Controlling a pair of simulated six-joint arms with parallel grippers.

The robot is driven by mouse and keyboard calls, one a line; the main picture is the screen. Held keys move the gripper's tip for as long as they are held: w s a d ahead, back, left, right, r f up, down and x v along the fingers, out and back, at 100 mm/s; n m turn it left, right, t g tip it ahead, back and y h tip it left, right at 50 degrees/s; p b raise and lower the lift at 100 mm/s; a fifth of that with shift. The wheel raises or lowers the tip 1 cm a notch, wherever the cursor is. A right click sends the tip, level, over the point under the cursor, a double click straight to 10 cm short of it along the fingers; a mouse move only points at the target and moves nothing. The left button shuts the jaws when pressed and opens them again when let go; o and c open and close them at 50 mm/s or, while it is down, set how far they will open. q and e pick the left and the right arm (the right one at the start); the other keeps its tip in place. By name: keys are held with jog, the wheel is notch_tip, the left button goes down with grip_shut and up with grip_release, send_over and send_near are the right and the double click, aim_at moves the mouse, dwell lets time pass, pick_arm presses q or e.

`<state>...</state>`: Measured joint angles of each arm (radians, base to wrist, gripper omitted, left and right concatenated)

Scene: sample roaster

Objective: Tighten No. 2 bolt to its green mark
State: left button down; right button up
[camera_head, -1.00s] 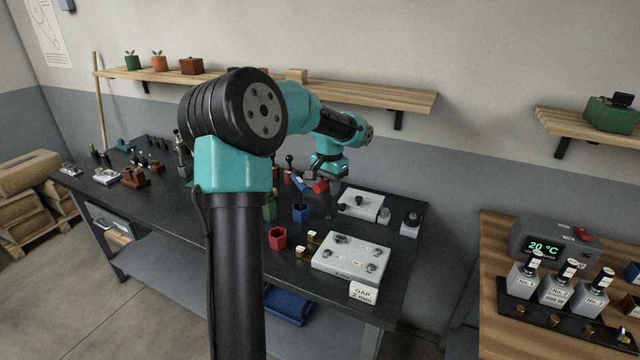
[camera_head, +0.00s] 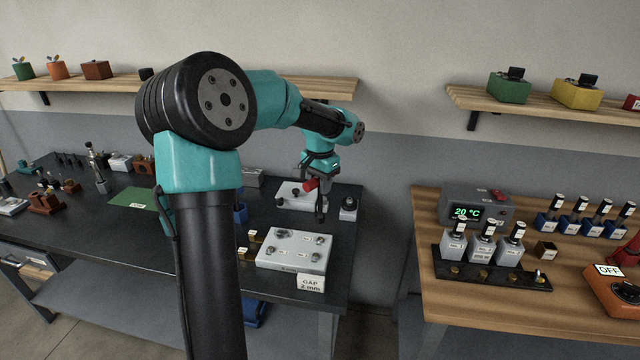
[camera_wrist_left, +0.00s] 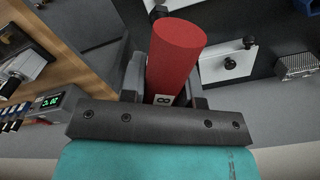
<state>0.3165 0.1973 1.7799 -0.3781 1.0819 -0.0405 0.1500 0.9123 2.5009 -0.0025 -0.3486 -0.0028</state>
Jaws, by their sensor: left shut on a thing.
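My left gripper (camera_head: 316,180) is shut on a tool with a red handle (camera_head: 311,184) and a dark shaft pointing down. In the left wrist view the red handle (camera_wrist_left: 175,55) stands between the jaws, with a label like an 8 at its base. The tool is in the air near the rear pale plate with black knobs (camera_head: 290,200). The front pale plate (camera_head: 292,262) bears several bolts with small labels, too small to tell which is No. 2. I cannot make out a green mark. My right gripper is not in view.
A "GAP 2 mm" card (camera_head: 310,283) stands at the front plate's corner. A small block with a black knob (camera_head: 348,207) is right of the rear plate.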

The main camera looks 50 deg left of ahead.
pick_arm(q)
send_over(320, 216)
jog(key=shift+w+a+f, duration=0.15)
jog(key=shift+f, duration=1.05)
jog(key=shift+w+a+f, duration=0.1)
jog(key=shift+f, duration=2.7)
jog(key=m, duration=0.3)
jog(key=shift+m, duration=0.3)
jog(key=m, duration=0.3)
jog(key=shift+m, duration=0.4)
jog(key=m, duration=0.6)
jog(key=shift+m, duration=0.3)
jog(key=shift+n, duration=0.7)
jog(key=shift+r, duration=0.15)
